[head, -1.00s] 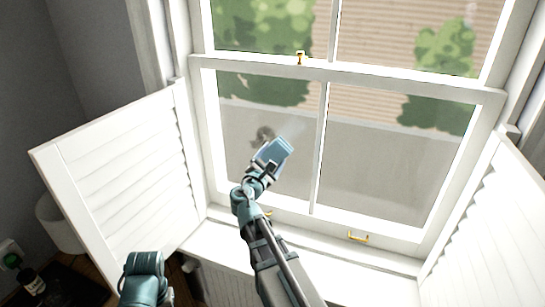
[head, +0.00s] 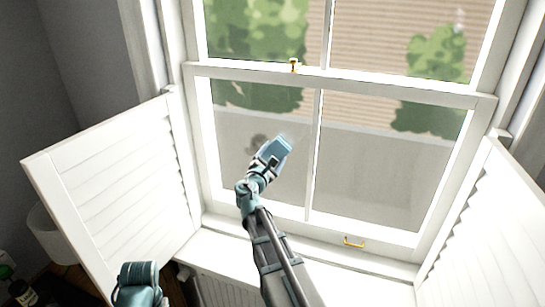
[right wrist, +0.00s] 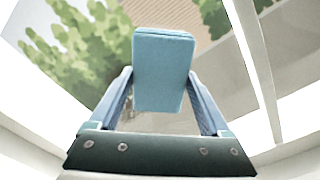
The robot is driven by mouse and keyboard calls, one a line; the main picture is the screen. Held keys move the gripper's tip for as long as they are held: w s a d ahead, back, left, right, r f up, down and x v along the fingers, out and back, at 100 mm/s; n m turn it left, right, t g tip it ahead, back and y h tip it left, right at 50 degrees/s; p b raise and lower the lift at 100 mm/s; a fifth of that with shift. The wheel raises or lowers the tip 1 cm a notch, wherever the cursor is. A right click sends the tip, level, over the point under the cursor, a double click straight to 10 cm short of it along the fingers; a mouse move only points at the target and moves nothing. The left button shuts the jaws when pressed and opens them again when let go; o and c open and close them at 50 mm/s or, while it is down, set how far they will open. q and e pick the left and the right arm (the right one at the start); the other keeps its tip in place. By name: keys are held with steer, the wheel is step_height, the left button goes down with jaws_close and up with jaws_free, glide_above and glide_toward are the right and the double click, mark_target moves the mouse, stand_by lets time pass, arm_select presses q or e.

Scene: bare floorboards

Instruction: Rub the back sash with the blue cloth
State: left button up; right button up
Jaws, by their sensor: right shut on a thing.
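The blue cloth (head: 276,149) is a folded pad held in my right gripper (head: 266,163). In the right wrist view the cloth (right wrist: 164,65) stands between the two fingers of the gripper (right wrist: 163,100), which is shut on it. The window has an upper sash (head: 360,40) and a lower sash (head: 390,170), both white-framed. The cloth overlaps the left pane of the lower sash; whether it touches the glass I cannot tell. A grey-brown smudge (head: 257,143) shows on that pane, just left of the cloth. My left gripper is out of view.
White louvred shutters stand open at left (head: 110,185) and right (head: 490,230). A brass latch (head: 294,65) sits on the meeting rail and a brass handle (head: 353,242) on the bottom rail. The white sill (head: 345,277) looks clear. A dark bottle (head: 20,290) stands at lower left.

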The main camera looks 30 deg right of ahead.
mark_target(262, 143)
steer(key=shift+x, duration=0.9)
stand_by(0.6)
steer(key=shift+w+a, duration=1.3)
steer(key=shift+w, duration=0.05)
steer(key=shift+w+a, duration=0.35)
steer(key=shift+w, duration=0.2)
steer(key=shift+w+a, duration=0.35)
steer(key=shift+w, duration=0.2)
steer(key=shift+w+a, duration=0.35)
steer(key=shift+w, duration=0.1)
steer(key=shift+w+a, duration=1.2)
steer(key=shift+w, duration=0.1)
steer(key=shift+w+a, duration=0.1)
